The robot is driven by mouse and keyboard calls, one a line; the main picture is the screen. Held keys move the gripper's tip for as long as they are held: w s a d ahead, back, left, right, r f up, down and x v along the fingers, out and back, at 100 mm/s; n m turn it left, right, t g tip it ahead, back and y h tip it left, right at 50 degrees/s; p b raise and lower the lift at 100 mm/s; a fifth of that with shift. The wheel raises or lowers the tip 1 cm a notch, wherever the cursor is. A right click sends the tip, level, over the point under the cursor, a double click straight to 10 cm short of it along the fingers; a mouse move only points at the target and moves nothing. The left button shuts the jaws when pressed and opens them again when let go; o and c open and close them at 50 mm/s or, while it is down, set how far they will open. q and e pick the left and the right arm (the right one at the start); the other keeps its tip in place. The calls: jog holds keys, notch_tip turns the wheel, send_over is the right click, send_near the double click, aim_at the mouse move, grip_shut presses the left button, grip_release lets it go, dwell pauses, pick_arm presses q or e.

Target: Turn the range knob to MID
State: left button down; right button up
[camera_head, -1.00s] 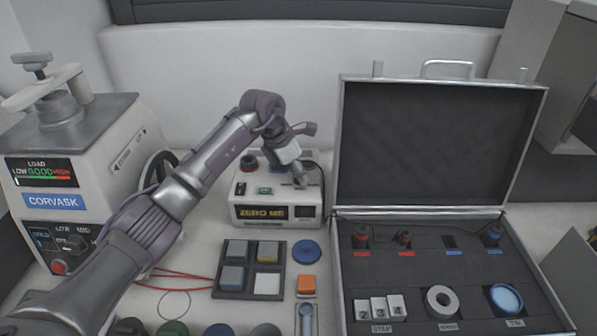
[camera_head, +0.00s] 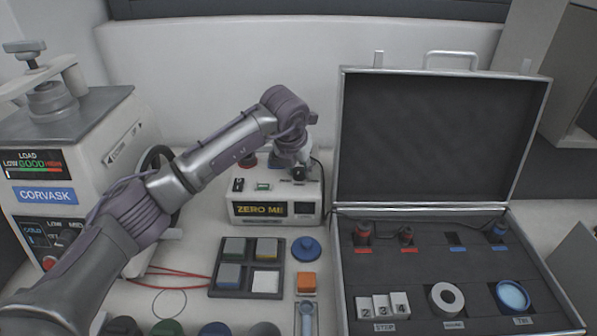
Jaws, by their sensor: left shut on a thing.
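The meter box (camera_head: 277,209) is white with a yellow "ZERO ME" display on its front and stands at the back middle, left of the open case. My left gripper (camera_head: 298,172) is over the right end of its top, pointing down, and is shut on the range knob there. The knob is small and mostly hidden by the fingers, so its setting cannot be read. Small dark labels show just in front of it. My right gripper is not in view.
Left of the box stands the CORVASK press (camera_head: 45,195) with its own knob and dial. The open case (camera_head: 440,215) stands close on the right.

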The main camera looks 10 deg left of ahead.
pick_arm(q)
jog(key=shift+n+y+b, duration=0.5)
jog(key=shift+n+b, duration=0.1)
jog(key=shift+n, duration=0.6)
jog(key=shift+r+n, duration=0.1)
jog(key=shift+n, duration=0.2)
jog(key=c, duration=0.8)
grip_release()
jog(key=shift+o, duration=0.2)
jog(key=v, duration=1.2)
jog(key=shift+w+d, duration=0.1)
jog(key=shift+d, duration=0.05)
